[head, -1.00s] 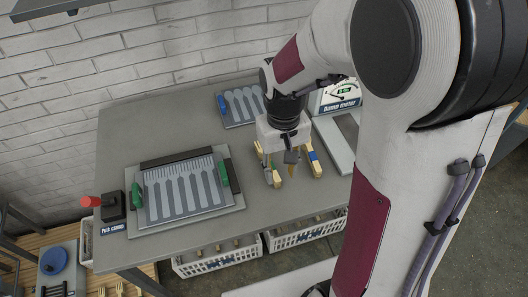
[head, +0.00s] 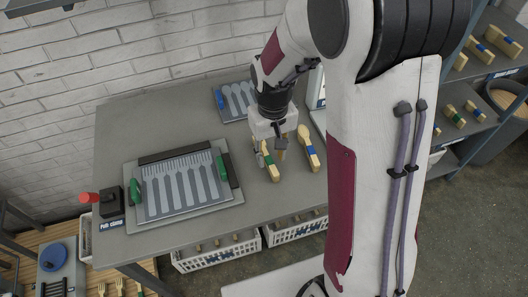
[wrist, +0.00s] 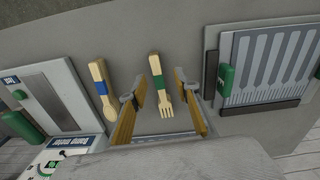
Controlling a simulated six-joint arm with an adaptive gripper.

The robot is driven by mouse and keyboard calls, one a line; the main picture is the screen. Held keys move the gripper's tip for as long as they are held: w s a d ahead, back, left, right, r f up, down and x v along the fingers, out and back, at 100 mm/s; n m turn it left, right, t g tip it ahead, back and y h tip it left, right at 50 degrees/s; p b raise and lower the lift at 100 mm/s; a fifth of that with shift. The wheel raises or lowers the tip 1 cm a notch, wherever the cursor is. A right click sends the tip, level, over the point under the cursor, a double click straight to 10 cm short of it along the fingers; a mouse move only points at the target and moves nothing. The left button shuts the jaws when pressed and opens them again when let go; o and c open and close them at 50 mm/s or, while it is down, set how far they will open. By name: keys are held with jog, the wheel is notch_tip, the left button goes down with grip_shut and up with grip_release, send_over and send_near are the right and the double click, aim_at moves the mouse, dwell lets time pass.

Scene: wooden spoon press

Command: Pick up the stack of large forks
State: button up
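The stack of large forks (head: 272,170), pale wood with a green band, lies on the grey table. In the wrist view the stack (wrist: 157,68) has its tines toward my gripper. My gripper (wrist: 160,84) is open, with one finger on each side of the stack and visible gaps between. In the head view my gripper (head: 272,152) hangs over the stack and hides part of it. I cannot tell how far the fingertips are above the table. A spoon stack with a blue band (head: 309,150) lies just to the right; it also shows in the wrist view (wrist: 101,86).
A press tray with fork-shaped slots and green handles (head: 183,188) sits left on the table (head: 150,120). A spoon-patterned plate (head: 236,100) lies behind the gripper. A red-handled push clamp (head: 108,208) stands at the table's left edge. White crates (head: 215,255) hang below the front edge.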

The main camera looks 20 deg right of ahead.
aim_at(273, 170)
jog(key=shift+f, duration=1.05)
jog(key=shift+f, duration=0.1)
jog(key=shift+w+d+f, duration=0.1)
jog(key=shift+d+f, duration=0.1)
jog(key=shift+f, duration=0.6)
jog(key=shift+w+d+f, duration=0.1)
jog(key=shift+d+f, duration=0.1)
jog(key=shift+f, duration=1.5)
grip_shut()
